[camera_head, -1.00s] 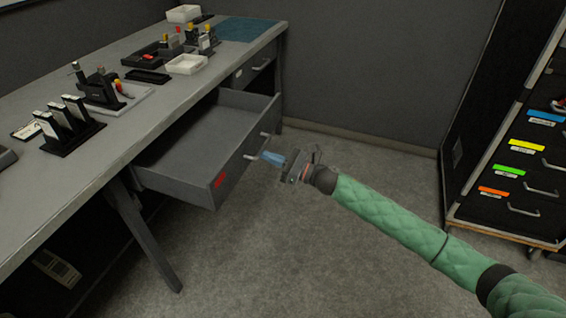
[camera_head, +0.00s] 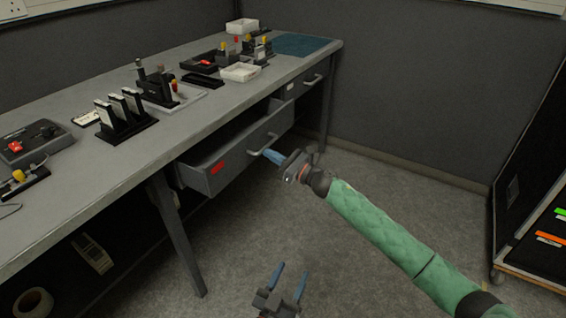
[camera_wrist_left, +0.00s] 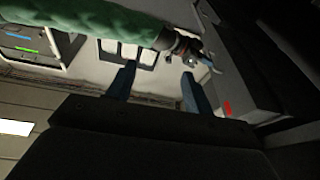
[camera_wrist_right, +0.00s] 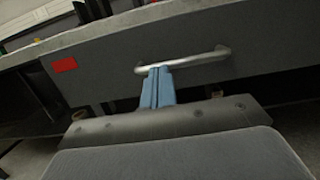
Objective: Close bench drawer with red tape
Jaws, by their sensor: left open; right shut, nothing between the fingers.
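The grey bench drawer (camera_head: 240,155) stands partly open under the bench top, with a strip of red tape (camera_head: 217,168) on its front. Its bar handle (camera_head: 262,143) also shows in the right wrist view (camera_wrist_right: 200,60). My right gripper (camera_head: 269,155) is shut and empty, its blue fingertips at the handle; in the right wrist view they meet the bar near its left part. I cannot tell whether they press on it. My left gripper (camera_head: 290,270) is open and empty, low over the floor in front of the bench. The red tape shows in the left wrist view (camera_wrist_left: 228,108).
The bench top (camera_head: 80,190) holds racks, tools and white trays (camera_head: 241,72). A bench leg (camera_head: 178,235) stands left of the drawer. Another drawer (camera_head: 304,84) is at the far end. A dark cabinet (camera_head: 540,225) stands at right. The floor between is clear.

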